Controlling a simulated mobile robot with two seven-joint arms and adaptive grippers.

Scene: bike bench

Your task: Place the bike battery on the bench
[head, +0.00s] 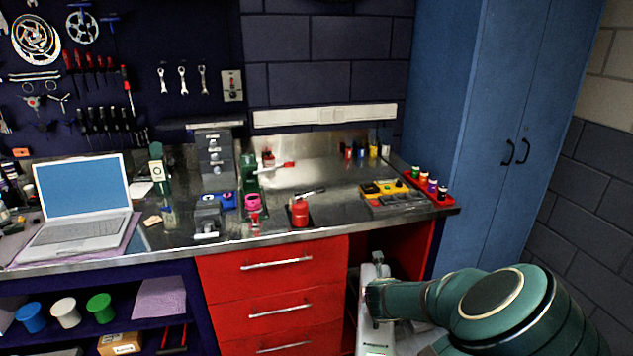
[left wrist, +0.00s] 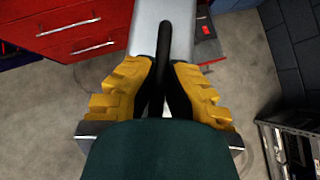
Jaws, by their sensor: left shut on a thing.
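The bike battery (left wrist: 148,18) is a silver-grey block with a black handle (left wrist: 205,52) at the top of the left wrist view. My left gripper (left wrist: 164,64) has yellow fingers with black pads, shut on the handle. In the head view the arm comes in at the lower right, low in front of the bench. A pale grey shape (head: 376,322) shows at its end; I cannot tell whether it is the battery or part of my arm. The steel bench (head: 340,218) stands behind, higher than the arm's end. My right gripper is not in view.
A red bottle (head: 299,213), a yellow-topped case (head: 383,188) and a red tray of small bottles (head: 430,187) stand on the bench. A laptop (head: 83,205) is at left. Bare steel lies between bottle and case. Red drawers (head: 275,290) and a blue cabinet (head: 490,130) flank the open bay.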

